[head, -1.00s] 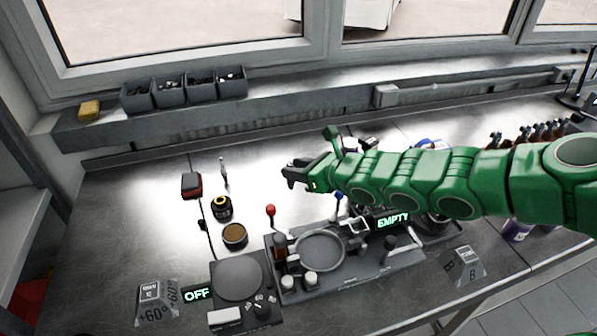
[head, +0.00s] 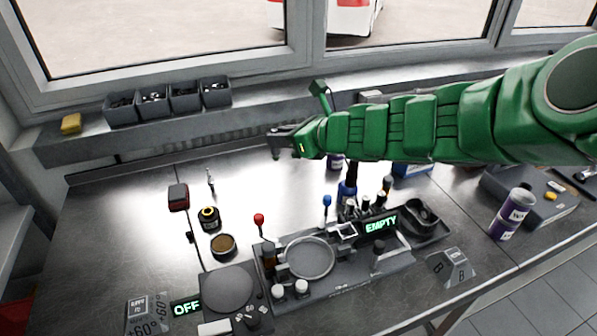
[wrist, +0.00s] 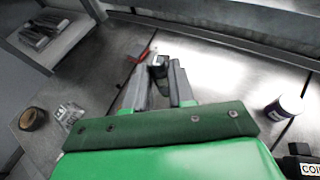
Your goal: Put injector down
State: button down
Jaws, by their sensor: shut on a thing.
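My gripper (head: 278,143) is at the end of the green arm, above the far part of the metal bench, near the back ledge. In the wrist view, its two grey fingers (wrist: 160,82) are closed around a small dark piece with a pale end, apparently the injector (wrist: 158,66). Most of it is hidden between the fingers, and its tilt is hard to tell. In the head view the held piece is too small to make out. The bench top (head: 250,190) below and in front of the gripper is bare.
A red-black box (head: 178,197), a thin metal piece (head: 211,181), a black jar (head: 209,218) and a brown-topped tin (head: 223,246) stand at left. A grey fixture (head: 310,258) with red and blue levers is in front. Grey bins (head: 185,96) line the ledge.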

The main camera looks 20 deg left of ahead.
jog(key=w+a+r+m+t+h, duration=0.2)
jog(key=w+m+t+h, duration=0.3)
jog(key=w+m, duration=0.15)
jog(key=w+a+r+m+t+h, duration=0.2)
jog(key=w+r+m+t+h, duration=0.1)
jog(key=w+m+t+h, duration=0.3)
jog(key=shift+s+d+f+m+h, duration=0.85)
jog(key=shift+s+d+m+h, duration=1.65)
jog(key=shift+m+h, duration=1.5)
notch_tip(320, 180, down, 11)
jog(key=w+g, duration=0.1)
jog(key=shift+d, duration=0.35)
